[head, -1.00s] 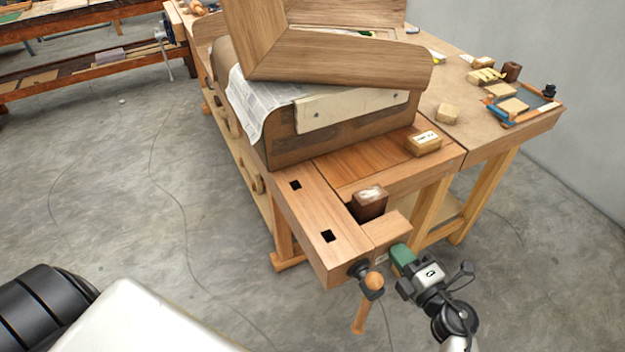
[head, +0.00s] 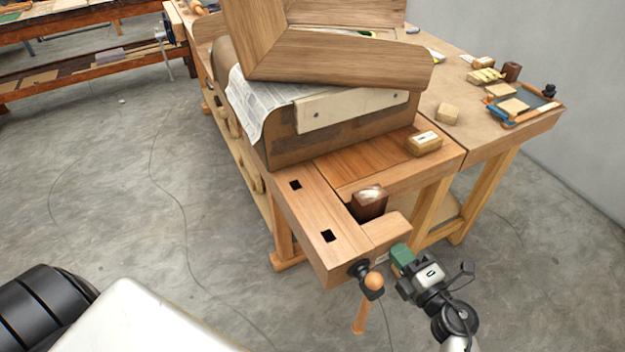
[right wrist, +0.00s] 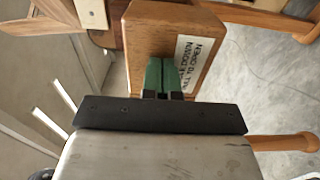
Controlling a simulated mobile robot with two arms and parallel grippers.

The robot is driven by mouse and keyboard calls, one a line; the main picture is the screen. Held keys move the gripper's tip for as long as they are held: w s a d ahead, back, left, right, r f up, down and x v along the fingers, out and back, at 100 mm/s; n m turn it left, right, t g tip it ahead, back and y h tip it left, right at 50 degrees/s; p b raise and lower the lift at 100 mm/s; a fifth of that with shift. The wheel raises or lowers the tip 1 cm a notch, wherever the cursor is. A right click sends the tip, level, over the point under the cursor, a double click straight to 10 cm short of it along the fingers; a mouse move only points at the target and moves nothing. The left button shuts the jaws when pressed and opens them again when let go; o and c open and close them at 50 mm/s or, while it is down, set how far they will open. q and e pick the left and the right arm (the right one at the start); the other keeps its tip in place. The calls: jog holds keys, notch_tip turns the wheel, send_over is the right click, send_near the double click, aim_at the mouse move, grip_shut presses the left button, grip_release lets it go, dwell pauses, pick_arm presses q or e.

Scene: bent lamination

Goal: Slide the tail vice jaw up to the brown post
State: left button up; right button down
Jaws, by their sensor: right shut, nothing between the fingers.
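The tail vice jaw (head: 388,230) is a pale wooden block at the near right corner of the bench. The brown post (head: 369,204) stands just behind it, with a dark gap showing between them. My right gripper (head: 402,258) is shut and empty, with its green fingertips at the jaw's outer face. In the right wrist view the green fingers (right wrist: 161,78) are together in front of the jaw (right wrist: 196,22), which carries a white printed label (right wrist: 186,62). They appear to touch it or nearly so. My left gripper is out of view.
The vice handle with a round wooden knob (head: 374,281) hangs left of my right gripper. The bench (head: 318,222) has two square holes. A curved wooden piece with newspaper (head: 265,100) and a small labelled block (head: 424,143) sit on it. Open floor lies left.

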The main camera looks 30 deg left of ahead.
jog(key=shift+w+a+r, duration=0.1)
jog(key=shift+w+a, duration=0.05)
jog(key=shift+a, duration=0.1)
jog(key=shift+x, duration=1)
jog(key=shift+r, duration=0.15)
jog(key=shift+r, duration=0.1)
jog(key=shift+f+p+v, duration=0.15)
jog(key=shift+p+v, duration=0.25)
jog(key=shift+v, duration=1)
jog(key=shift+f+p+v, duration=0.2)
jog(key=shift+p+v, duration=0.15)
jog(key=shift+v, duration=1.1)
